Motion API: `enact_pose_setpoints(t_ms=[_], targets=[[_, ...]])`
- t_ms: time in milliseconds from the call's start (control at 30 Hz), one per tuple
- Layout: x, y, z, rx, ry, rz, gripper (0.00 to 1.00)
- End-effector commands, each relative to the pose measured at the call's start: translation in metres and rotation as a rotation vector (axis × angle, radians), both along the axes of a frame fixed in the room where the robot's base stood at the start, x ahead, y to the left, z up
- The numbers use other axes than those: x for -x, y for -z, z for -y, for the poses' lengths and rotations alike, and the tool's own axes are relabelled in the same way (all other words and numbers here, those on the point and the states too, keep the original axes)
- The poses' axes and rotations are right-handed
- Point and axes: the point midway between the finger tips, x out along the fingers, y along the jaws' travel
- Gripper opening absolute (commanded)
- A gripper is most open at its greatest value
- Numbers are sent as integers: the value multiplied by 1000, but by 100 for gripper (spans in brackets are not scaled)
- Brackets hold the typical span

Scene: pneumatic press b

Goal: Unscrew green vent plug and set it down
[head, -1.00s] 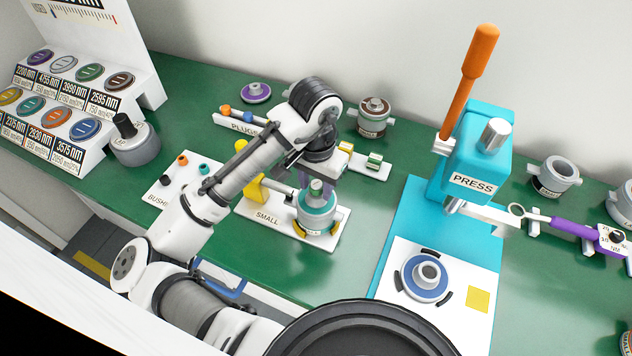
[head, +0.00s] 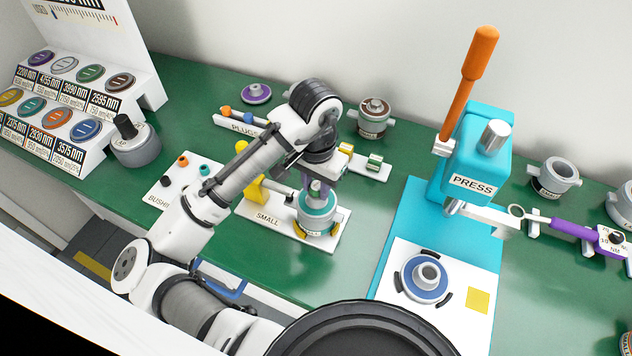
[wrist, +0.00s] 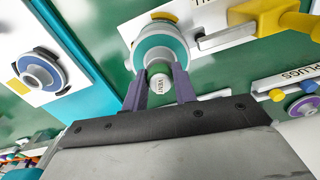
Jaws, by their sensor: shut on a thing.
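In the head view my gripper (head: 315,188) points down at the plug above the teal-topped round part (head: 318,206). That part sits in the white SMALL fixture (head: 272,220) with yellow pieces at its base. It also shows in the wrist view (wrist: 155,45). The plug stands in line with the part's centre; whether its thread is still engaged I cannot tell.
A yellow clamp handle (head: 254,190) stands just left of the held part. The PLUGS rack (head: 238,126) lies behind my arm. The blue press (head: 470,165) with its orange lever stands to the right. Green bench (head: 365,215) is clear between the fixture and the press.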

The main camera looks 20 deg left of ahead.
Motion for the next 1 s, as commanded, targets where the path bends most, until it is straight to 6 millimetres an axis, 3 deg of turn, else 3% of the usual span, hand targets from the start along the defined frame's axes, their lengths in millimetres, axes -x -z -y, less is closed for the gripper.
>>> enact_pose_setpoints(t_ms=[800, 1000], targets=[[0, 0, 0, -1, -190, -1, 15], [0, 0, 1, -1, -317, -1, 15]])
